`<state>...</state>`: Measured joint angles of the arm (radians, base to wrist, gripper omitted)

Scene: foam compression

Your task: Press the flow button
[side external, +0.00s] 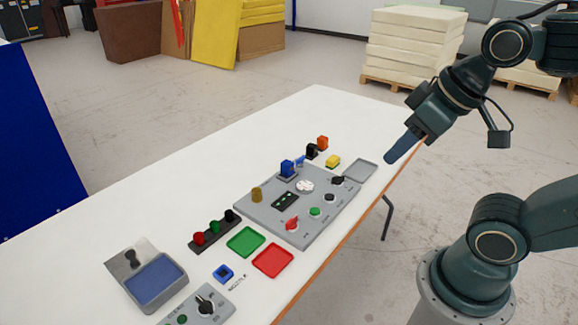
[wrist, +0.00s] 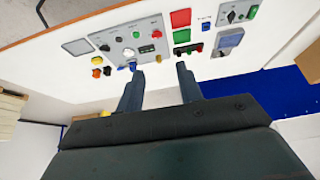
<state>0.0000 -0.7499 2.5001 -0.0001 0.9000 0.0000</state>
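A grey control panel (side external: 262,217) lies on the white table. It carries a green button (side external: 315,211), a black button (side external: 330,198), a red knob (side external: 292,224) and a black knob (side external: 338,181). A second grey box (side external: 222,308) at the near end has a black knob (side external: 205,303) and a green button (side external: 182,319). The labels are too small to read, so I cannot tell which is the flow button. My gripper (side external: 391,158) hangs above the table's right edge, apart from the panel. In the wrist view its two fingers (wrist: 160,68) are spread with nothing between them.
Green (side external: 246,242) and red (side external: 273,260) trays lie beside the panel, with a grey tray (side external: 360,170) at its far end. Coloured pieces stand along its far-left side, including a blue block (side external: 287,168). A blue-filled bin (side external: 155,283) is nearer. The table's far end is clear.

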